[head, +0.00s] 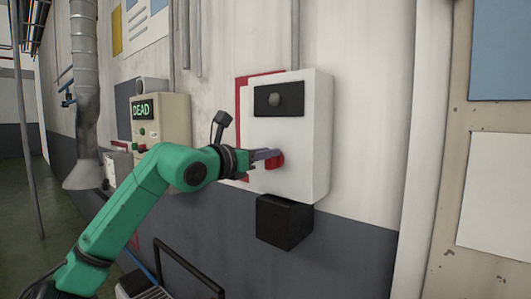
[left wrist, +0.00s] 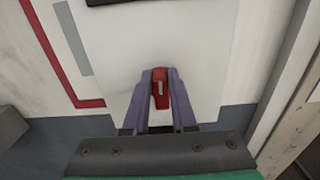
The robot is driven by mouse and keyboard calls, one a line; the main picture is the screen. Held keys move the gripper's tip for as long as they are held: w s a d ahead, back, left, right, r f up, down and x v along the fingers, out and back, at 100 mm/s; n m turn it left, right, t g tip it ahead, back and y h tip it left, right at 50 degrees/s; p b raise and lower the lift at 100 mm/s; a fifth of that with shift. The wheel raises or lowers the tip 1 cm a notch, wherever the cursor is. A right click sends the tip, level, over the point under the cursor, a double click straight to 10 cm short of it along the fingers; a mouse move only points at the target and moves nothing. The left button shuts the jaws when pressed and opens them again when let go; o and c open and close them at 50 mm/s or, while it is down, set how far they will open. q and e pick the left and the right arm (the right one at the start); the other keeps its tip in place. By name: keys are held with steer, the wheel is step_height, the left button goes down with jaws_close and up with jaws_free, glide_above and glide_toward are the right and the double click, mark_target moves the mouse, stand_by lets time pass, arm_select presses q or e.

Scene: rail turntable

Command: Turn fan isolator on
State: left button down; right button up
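The isolator is a white wall box (head: 305,135) with a black panel and a grey knob (head: 273,100) at its upper front. A red handle (head: 276,161) sticks out of its lower front. In the left wrist view the red handle (left wrist: 160,92) stands upright, with a pale line along it. My left gripper (head: 268,155) is at the handle. In the left wrist view its two purple fingers (left wrist: 160,80) flank the handle closely on both sides and appear to be shut on it. My right gripper is not in view.
A beige box (head: 161,140) with a "DEAD" display and buttons hangs left of the isolator. A black box (head: 284,222) is below the isolator. A vertical duct (head: 85,90) is at the left. A dark rail (head: 188,265) stands low in front of the wall.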

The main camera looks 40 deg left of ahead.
mark_target(281, 160)
arm_select(q)
steer(key=shift+m, duration=0.3)
steer(key=m+b, duration=0.1)
steer(key=m, duration=0.3)
steer(key=d+f+m+b, duration=0.1)
steer(key=m, duration=0.3)
steer(key=d+m, duration=0.1)
steer(key=m, duration=0.4)
steer(key=shift+f+b, duration=0.2)
steer(key=shift+b, duration=0.2)
steer(key=shift+f+m+b, duration=0.2)
steer(key=shift+m, duration=0.85)
steer(key=shift+f+m+b, duration=0.15)
steer(key=shift+m, duration=0.9)
steer(key=c, duration=0.7)
jaws_free()
steer(key=shift+d, duration=0.1)
